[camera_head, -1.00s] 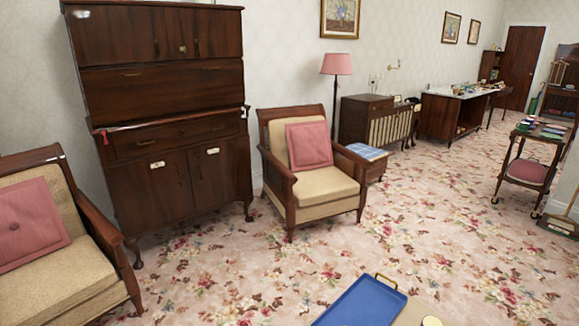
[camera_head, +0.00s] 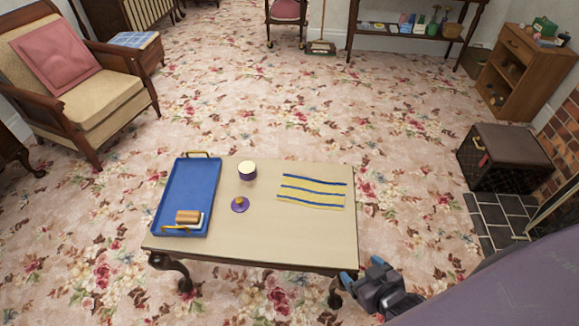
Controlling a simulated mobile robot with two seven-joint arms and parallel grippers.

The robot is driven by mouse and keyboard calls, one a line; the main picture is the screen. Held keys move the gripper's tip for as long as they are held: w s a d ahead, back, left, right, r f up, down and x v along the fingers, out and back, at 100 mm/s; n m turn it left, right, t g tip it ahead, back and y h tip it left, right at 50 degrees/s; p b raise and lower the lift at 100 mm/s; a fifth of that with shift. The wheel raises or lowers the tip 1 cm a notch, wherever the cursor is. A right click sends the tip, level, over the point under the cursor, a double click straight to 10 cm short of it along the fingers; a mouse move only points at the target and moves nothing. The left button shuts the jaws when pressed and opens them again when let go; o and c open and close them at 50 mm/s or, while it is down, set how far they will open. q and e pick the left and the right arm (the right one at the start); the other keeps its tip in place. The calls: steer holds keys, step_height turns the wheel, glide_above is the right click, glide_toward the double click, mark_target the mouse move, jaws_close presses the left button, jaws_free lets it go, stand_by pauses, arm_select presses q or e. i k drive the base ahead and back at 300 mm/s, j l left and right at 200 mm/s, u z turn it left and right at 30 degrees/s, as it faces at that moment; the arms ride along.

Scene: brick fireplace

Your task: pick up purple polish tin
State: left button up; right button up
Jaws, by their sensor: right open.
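The purple polish tin (camera_head: 247,174) stands upright on the low table (camera_head: 300,228), near its far edge. Its side is purple and its top looks cream. A small purple disc with a yellowish knob (camera_head: 240,204), like a lid, lies on the table just nearer to me. My right gripper (camera_head: 362,270) is open and empty, with blue fingertips. It is beyond the table's near right corner, apart from the tin. My left gripper is not in view.
A blue tray (camera_head: 188,193) with a brush (camera_head: 187,217) in it covers the table's left end. A blue-and-yellow striped cloth (camera_head: 312,192) lies at the right. An armchair (camera_head: 85,75), a dark box (camera_head: 502,156) and the brick fireplace (camera_head: 562,137) stand around; carpet beyond the table is clear.

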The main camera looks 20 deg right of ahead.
mark_target(247, 171)
steer(key=z, duration=0.3)
steer(key=k+l+z, duration=0.15)
steer(key=k+z, duration=0.3)
steer(key=k, duration=0.2)
steer(key=j+z, duration=0.15)
steer(key=z, duration=0.3)
steer(key=j+z, duration=0.15)
steer(key=z, duration=0.35)
steer(key=j, duration=1.15)
steer(key=i+j, duration=0.1)
steer(key=j, duration=2.25)
steer(key=i+u, duration=0.05)
